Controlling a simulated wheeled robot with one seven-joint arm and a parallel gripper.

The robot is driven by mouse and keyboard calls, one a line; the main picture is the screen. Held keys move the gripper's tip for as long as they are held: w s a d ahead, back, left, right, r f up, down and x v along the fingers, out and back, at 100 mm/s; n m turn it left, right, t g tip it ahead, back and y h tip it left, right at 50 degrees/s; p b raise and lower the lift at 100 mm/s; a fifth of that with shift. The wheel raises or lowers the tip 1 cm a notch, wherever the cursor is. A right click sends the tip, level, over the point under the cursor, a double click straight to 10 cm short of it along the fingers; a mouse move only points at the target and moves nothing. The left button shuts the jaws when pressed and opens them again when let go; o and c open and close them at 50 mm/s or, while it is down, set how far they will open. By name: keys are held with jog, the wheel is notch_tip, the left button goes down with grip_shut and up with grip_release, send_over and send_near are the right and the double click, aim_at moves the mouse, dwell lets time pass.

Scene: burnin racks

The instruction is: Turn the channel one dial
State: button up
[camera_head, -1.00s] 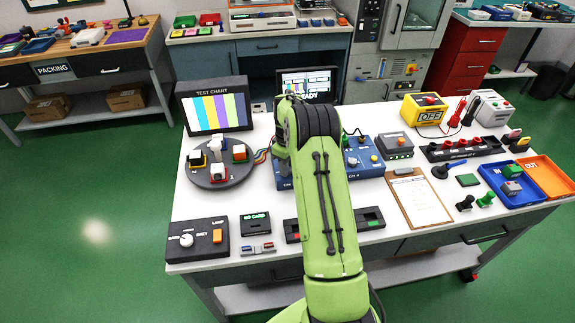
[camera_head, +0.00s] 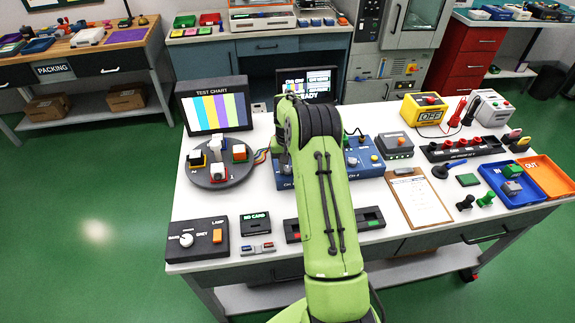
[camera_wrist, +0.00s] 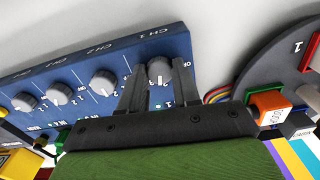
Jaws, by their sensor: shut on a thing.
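The blue channel box (camera_head: 360,158) stands on the white bench, largely hidden behind my green arm in the head view. In the wrist view its blue panel (camera_wrist: 75,65) carries a row of grey dials. The channel one dial (camera_wrist: 160,68), grey and under the CH 1 label, is at the right end of the row. My gripper (camera_wrist: 160,80) has its two dark fingers on either side of this dial and is shut on it. The gripper's contact with the dial is hidden in the head view.
A round turntable (camera_head: 218,177) with coloured blocks sits left of the box. A test chart screen (camera_head: 213,105) and a dark monitor (camera_head: 307,84) stand behind. A clipboard (camera_head: 418,198) lies to the right. More dials (camera_wrist: 103,83) sit beside the gripper.

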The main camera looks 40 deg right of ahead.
aim_at(287, 169)
jog(key=m, duration=0.4)
jog(key=shift+m, duration=0.4)
jog(key=shift+r, duration=0.1)
dwell(0.3)
jog(key=o, duration=1.1)
jog(key=shift+c, duration=0.2)
notch_tip(287, 169, up, 16)
jog(key=p, duration=0.2)
